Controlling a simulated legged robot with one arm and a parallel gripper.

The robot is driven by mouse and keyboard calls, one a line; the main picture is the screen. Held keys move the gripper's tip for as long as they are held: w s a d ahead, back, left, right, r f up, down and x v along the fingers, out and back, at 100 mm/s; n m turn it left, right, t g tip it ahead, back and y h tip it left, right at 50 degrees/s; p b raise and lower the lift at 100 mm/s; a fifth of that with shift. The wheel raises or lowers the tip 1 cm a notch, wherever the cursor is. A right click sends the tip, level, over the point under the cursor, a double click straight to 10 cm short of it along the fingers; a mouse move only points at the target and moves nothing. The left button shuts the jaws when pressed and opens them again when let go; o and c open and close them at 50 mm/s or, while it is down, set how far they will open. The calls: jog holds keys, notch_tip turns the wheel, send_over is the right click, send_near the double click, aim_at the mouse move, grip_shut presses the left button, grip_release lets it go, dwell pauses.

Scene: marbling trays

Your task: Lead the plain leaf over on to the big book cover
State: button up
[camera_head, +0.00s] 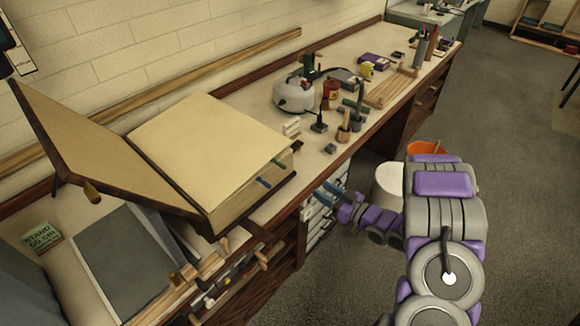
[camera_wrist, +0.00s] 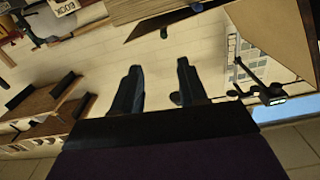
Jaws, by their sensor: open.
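The big book (camera_head: 237,203) lies open on the bench, with its thick page block facing up. The plain leaf (camera_head: 205,145) is the blank cream sheet on top of the block, lying flat. The big book cover (camera_head: 90,145) is swung open to the left and slopes up with its tan inner side showing. My gripper (camera_head: 327,193) is right of the book, beyond the bench's front edge, apart from the leaf and empty. In the wrist view my gripper (camera_wrist: 158,72) shows two dark fingers spread apart with nothing between them.
Blue and green tabs (camera_head: 264,182) stick out of the book's right side. A kettle (camera_head: 294,95) and small tools crowd the bench beyond. An orange bucket (camera_head: 425,148) stands on the floor.

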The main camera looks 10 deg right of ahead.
send_near(283, 165)
jog(key=shift+f+b+x, duration=0.15)
jog(key=shift+b+x, duration=0.3)
jog(key=shift+x, duration=1.25)
jog(key=shift+f+b+x, duration=0.15)
jog(key=shift+b+x, duration=0.3)
jog(key=shift+x, duration=1.2)
jog(key=shift+f+b+x, duration=0.15)
jog(key=shift+b+x, duration=0.3)
jog(key=shift+x, duration=1.25)
grip_shut()
